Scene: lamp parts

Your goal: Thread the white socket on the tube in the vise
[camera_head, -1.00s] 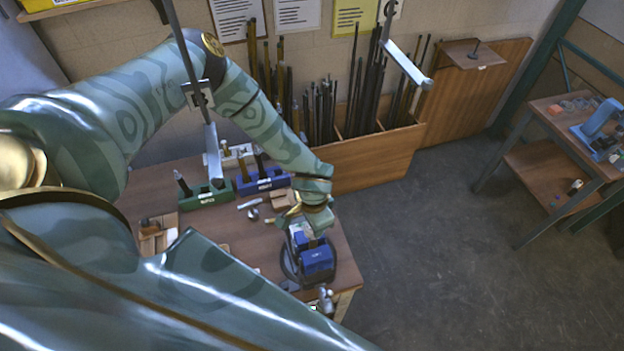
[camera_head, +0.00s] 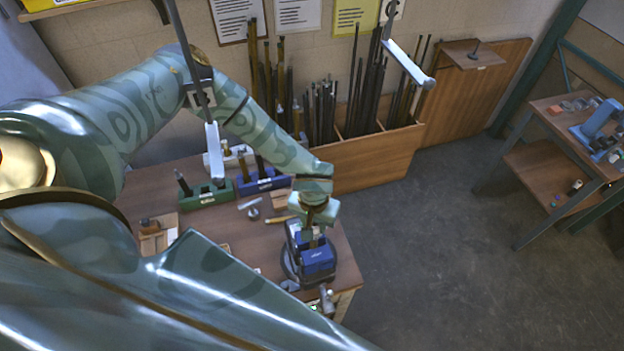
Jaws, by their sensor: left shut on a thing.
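A blue vise (camera_head: 318,258) stands near the right front edge of the wooden workbench (camera_head: 240,240). My left gripper (camera_head: 312,230) points down right over the vise's back jaw. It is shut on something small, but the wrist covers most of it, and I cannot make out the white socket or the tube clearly. My right gripper is not in view; a large green arm part of mine fills the lower left.
A green block (camera_head: 208,195) and a blue block (camera_head: 263,183) holding upright parts stand at the bench's back. A wooden bin (camera_head: 375,160) of rods is behind. A side table (camera_head: 570,135) stands at right, with open floor between.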

